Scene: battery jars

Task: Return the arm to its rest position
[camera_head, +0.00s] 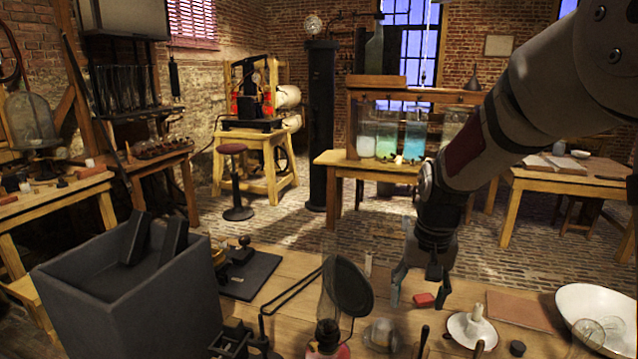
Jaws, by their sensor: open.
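My arm comes in from the upper right and reaches down over the wooden bench (300,275). My gripper (421,292) points downward with its fingers spread apart and nothing held between them. A small red block (424,300) lies on the bench and shows between the fingertips. I cannot tell how far the fingertips are above the bench. A grey open bin (135,310) stands at the front left, with two dark slabs (150,240) leaning in it.
Near my gripper are a round dark disc on a stand (347,287), a glass-chimney lamp (327,335), a white candle holder (472,328) and a white bowl (595,312). A dark board (250,275) lies beside the bin. Jars (387,138) stand on a table behind.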

